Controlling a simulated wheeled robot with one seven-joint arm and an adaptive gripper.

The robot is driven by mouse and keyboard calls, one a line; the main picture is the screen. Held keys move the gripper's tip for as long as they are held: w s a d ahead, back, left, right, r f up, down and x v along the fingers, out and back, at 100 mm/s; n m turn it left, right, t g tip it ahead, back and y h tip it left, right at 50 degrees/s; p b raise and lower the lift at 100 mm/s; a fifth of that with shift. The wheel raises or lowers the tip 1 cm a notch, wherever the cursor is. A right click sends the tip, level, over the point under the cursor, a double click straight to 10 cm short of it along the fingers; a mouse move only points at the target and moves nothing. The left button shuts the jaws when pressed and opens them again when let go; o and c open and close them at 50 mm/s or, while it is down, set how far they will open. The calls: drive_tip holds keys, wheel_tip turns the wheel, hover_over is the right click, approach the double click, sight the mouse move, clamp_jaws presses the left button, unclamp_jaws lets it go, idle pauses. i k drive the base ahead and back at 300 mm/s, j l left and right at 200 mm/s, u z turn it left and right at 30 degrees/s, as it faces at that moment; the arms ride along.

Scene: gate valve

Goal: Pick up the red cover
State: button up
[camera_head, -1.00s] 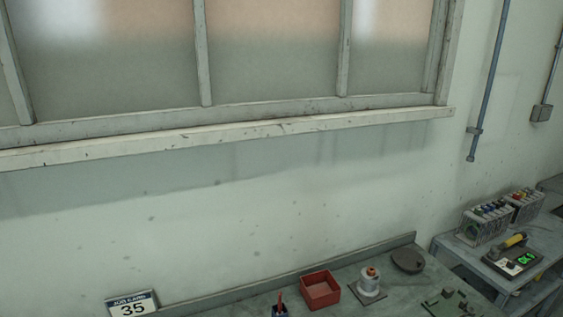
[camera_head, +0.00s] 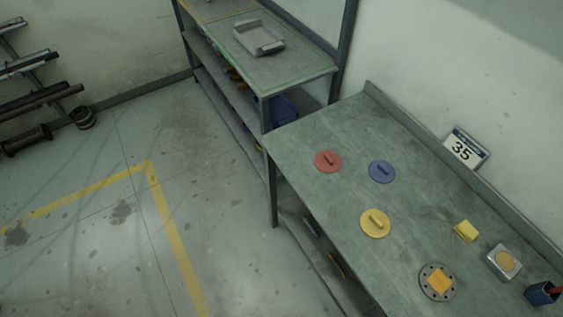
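The red cover (camera_head: 328,161) is a flat round disc with a small raised handle bar across its middle. It lies on the grey workbench (camera_head: 310,131) near the bench's far left end. A similar blue cover (camera_head: 381,172) lies to its right. A yellow cover (camera_head: 375,223) lies nearer, below the two. My gripper is not in view.
A grey flanged part (camera_head: 437,282) with an orange-yellow square top, a yellow block (camera_head: 466,231), a square plate with a round pad (camera_head: 504,262) and a blue cup (camera_head: 542,293) stand on the bench. A shelf unit (camera_head: 291,72) carries a grey tray (camera_head: 259,38). Floor at left is open.

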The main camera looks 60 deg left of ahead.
sight(326, 161)
drive_tip(key=u, duration=1.95)
drive_tip(key=j+z, duration=0.1)
drive_tip(key=z, duration=0.3)
drive_tip(key=i+j+z, duration=0.1)
drive_tip(key=z, duration=0.3)
drive_tip(key=j+z, duration=0.15)
drive_tip(key=z, duration=0.3)
drive_tip(key=j+z, duration=0.2)
drive_tip(key=z, duration=0.2)
drive_tip(key=j+z, duration=0.2)
drive_tip(key=j, duration=0.4)
drive_tip(key=k+j+z, duration=0.2)
drive_tip(key=j, duration=0.4)
drive_tip(key=j+z, duration=0.15)
drive_tip(key=j, duration=0.45)
